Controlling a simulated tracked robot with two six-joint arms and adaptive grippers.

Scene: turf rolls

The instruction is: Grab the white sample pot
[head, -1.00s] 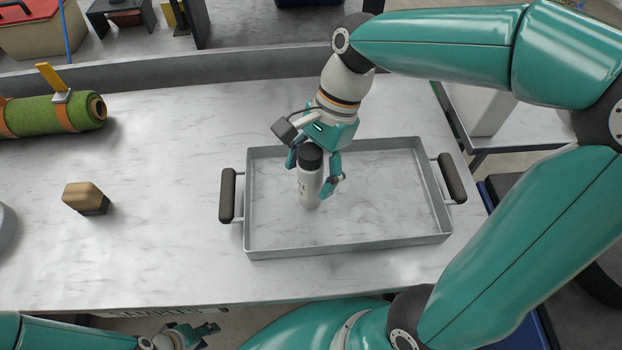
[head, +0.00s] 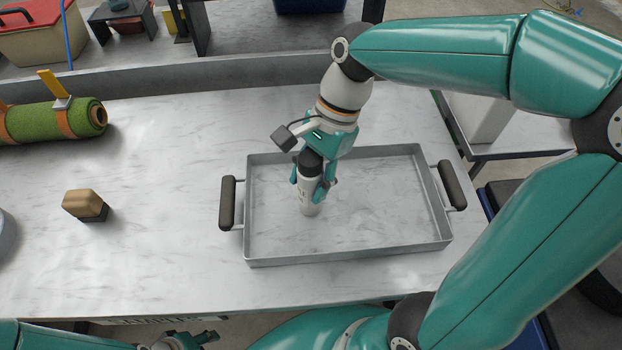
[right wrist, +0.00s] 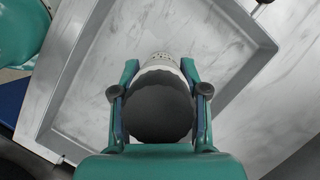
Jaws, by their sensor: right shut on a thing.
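The white sample pot (head: 308,196), with a black lid, is upright inside the grey metal tray (head: 350,258). My right gripper (head: 314,190) is shut on the pot, with a finger on each side of it. In the right wrist view the dark lid fills the space between the fingers, and part of the pot's white body (right wrist: 160,62) shows beyond it. I cannot tell whether the pot's base touches the tray floor. My left gripper (head: 205,338) is at the bottom edge of the head view, partly cut off, and its fingers are too unclear to read.
A brown-topped block (head: 85,204) stands left of the tray. A strapped green turf roll (head: 50,121) lies at the far left. The tray has dark handles at both ends (head: 228,203). The table between block and tray is clear.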

